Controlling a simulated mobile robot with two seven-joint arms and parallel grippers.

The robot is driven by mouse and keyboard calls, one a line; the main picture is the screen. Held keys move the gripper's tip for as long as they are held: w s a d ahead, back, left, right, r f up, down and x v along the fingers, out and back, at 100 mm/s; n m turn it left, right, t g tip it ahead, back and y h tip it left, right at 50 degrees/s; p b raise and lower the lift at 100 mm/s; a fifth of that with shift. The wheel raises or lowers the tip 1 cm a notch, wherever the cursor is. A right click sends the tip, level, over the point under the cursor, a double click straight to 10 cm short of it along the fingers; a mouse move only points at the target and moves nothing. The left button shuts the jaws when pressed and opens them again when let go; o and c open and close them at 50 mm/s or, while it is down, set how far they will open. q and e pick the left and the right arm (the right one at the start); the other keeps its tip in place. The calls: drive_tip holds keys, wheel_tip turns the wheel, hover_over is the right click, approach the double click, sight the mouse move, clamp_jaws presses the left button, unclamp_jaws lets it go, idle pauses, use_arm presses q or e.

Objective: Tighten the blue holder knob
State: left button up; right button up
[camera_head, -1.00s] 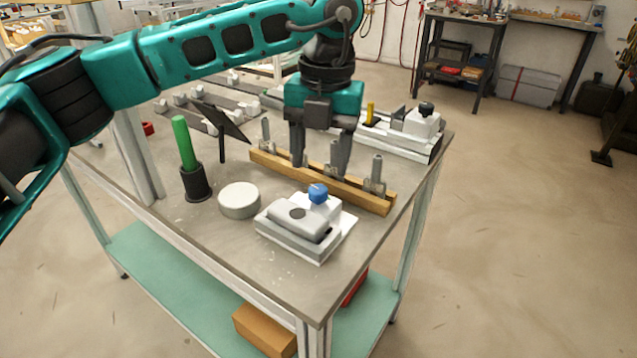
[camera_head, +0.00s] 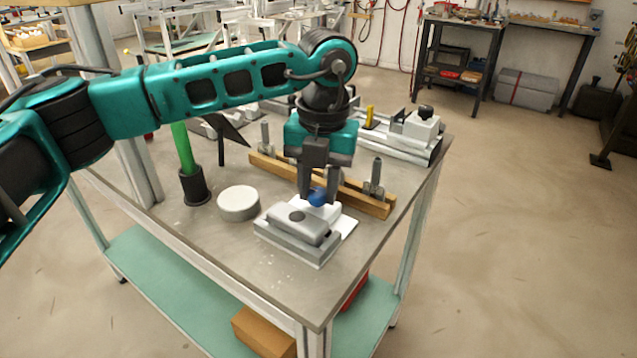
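The blue holder knob (camera_head: 318,197) sits on top of a white and grey holder block (camera_head: 298,228) near the front of the grey bench. My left gripper (camera_head: 319,198) points down over the holder. Its two dark fingers stand on either side of the knob, close against it, with no clear gap showing. The knob's rear and part of its sides are hidden by the fingers. My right gripper is not in view.
A wooden bar with upright metal pegs (camera_head: 377,205) lies just behind the holder. A white round puck (camera_head: 239,203) and a green rod in a black cup (camera_head: 195,185) stand to the left. A second holder with a black knob (camera_head: 425,111) is at the back right.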

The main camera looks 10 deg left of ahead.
use_arm(q)
drive_tip(key=c, duration=0.5)
drive_tip(key=shift+m, duration=0.4)
drive_tip(key=m, duration=0.3)
drive_tip(key=shift+b, duration=0.35)
drive_tip(key=m, duration=0.6)
drive_tip(key=shift+b, duration=0.4)
drive_tip(key=m, duration=0.5)
drive_tip(key=shift+m+t+h, duration=0.3)
drive_tip(key=shift+m, duration=0.1)
drive_tip(key=m, duration=0.5)
drive_tip(key=shift+a+b, duration=0.1)
drive_tip(key=shift+b, duration=0.2)
drive_tip(key=shift+m, duration=0.3)
drive_tip(key=o, duration=1.1)
drive_tip(key=shift+c, duration=0.2)
